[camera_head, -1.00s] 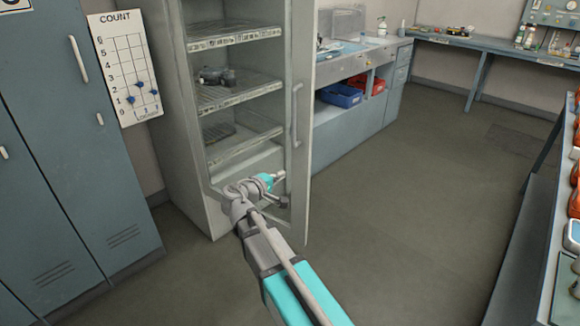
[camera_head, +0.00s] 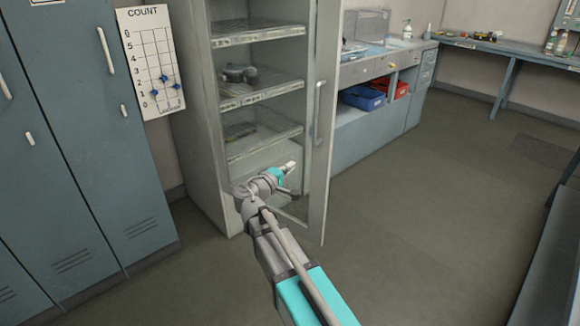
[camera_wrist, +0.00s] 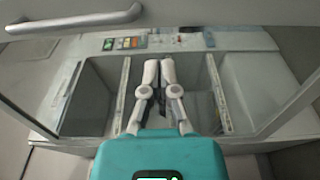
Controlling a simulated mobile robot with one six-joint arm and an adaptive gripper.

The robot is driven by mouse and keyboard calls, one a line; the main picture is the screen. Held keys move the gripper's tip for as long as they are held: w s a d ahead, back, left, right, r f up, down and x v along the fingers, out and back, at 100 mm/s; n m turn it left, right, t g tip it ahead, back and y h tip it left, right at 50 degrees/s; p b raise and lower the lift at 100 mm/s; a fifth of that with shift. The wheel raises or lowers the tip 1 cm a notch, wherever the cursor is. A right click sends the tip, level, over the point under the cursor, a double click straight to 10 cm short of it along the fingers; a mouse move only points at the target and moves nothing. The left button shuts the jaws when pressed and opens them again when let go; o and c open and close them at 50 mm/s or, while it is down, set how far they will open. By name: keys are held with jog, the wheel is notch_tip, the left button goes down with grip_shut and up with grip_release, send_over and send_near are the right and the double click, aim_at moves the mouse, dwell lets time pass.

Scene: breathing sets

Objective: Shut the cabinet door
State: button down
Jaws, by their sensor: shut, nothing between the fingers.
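The tall grey cabinet (camera_head: 200,110) stands open, with its shelves showing. Its door (camera_head: 324,150) stands swung out on the right, seen at a steep angle, with a long vertical handle (camera_head: 318,110). My gripper (camera_head: 291,166) is in front of the cabinet's lower part, left of the door's free edge. In the wrist view my gripper (camera_wrist: 160,65) is shut and empty, its fingertips together. A pale bar handle (camera_wrist: 75,20) crosses that view's top left, apart from the fingers. Whether my gripper or wrist touches the door I cannot tell.
Blue lockers (camera_head: 90,150) stand left, beside a count chart (camera_head: 150,62). A counter (camera_head: 375,130) with blue (camera_head: 362,97) and red (camera_head: 395,88) bins is behind the door. The floor (camera_head: 430,210) to the right is clear. A bench edge (camera_head: 550,250) is far right.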

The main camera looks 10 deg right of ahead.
aim_at(317, 148)
jog(key=x, duration=1.2)
jog(key=shift+w+d, duration=0.25)
jog(key=shift+w, duration=0.05)
